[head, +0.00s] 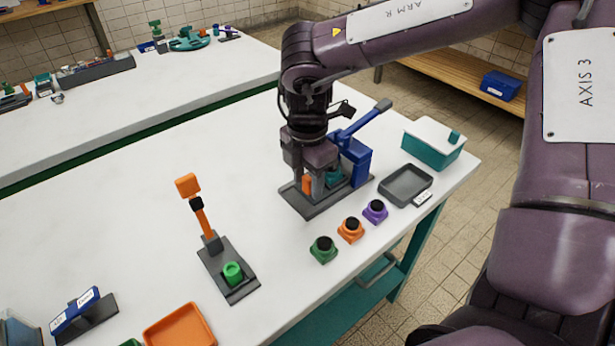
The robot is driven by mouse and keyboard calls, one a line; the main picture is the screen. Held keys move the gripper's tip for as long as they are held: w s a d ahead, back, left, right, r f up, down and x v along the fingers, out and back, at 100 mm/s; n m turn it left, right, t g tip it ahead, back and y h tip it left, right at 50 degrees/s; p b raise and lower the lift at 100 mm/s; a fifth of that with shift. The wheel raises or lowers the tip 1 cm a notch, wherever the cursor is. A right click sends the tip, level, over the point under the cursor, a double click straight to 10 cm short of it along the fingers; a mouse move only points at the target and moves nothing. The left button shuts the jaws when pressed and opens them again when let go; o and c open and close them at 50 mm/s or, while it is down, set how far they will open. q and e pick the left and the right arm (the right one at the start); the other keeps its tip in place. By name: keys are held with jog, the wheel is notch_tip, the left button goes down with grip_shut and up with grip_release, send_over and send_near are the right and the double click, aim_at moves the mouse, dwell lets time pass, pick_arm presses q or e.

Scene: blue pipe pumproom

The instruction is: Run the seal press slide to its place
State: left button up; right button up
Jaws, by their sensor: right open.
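A blue press (356,160) with a raised blue lever stands on a dark grey base plate (310,208), toward the right of the white table. I take it as the seal press; no label on it can be read. My right gripper (308,186) points down over the left part of this base, with its jaws open. A small orange part (307,182) shows between or just behind its fingers; I cannot tell whether they touch it. A teal part (334,178) sits beside the fingers, toward the blue body. The gripper hides much of the slide area. My left gripper is out of view.
Green (323,250), orange (350,230) and purple (376,211) black-topped pieces stand in front. A grey tray (406,185) and teal box (433,144) are right. An orange-levered device (228,270) and orange tray (180,326) are left. The table's middle-left is clear.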

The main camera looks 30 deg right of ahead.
grip_shut()
jog(key=d, duration=0.4)
jog(key=shift+w+d+r, duration=0.1)
jog(key=shift+w+d, duration=0.15)
jog(key=shift+d, duration=0.15)
jog(key=shift+c, duration=2)
grip_release()
jog(key=o, duration=0.4)
jog(key=shift+d, duration=0.1)
